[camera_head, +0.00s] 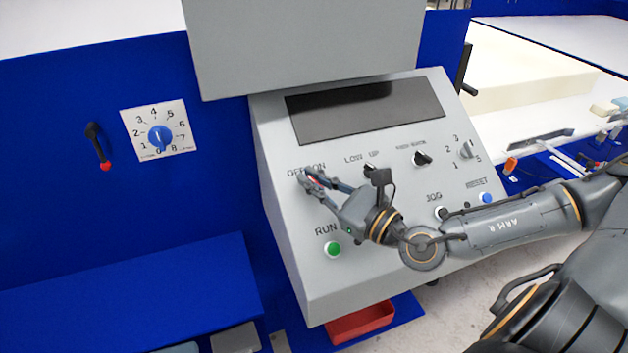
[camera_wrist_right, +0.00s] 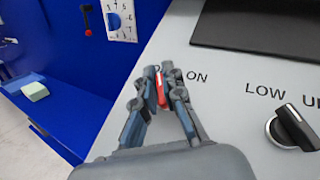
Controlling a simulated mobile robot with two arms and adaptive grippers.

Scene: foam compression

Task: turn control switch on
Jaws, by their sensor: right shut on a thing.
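The control switch is a small red knob (camera_wrist_right: 161,90) below the OFF/ON label on the sloped grey control panel (camera_head: 290,255). My right gripper (camera_head: 309,179) reaches it from the lower right in the head view. In the right wrist view the fingertips (camera_wrist_right: 159,80) are shut on the red knob, one on each side. The fingers cover most of the knob and its base, so its exact angle is hard to tell. The word ON shows just right of the fingers. My left gripper is not in view.
The panel also bears a LOW/UP knob (camera_head: 371,167), another black selector (camera_head: 422,159), a grey numbered selector (camera_head: 466,150), a green RUN button (camera_head: 333,248) and a blue RESET button (camera_head: 487,197). A dark screen (camera_head: 365,110) lies above. A blue dial (camera_head: 160,137) is on the left wall.

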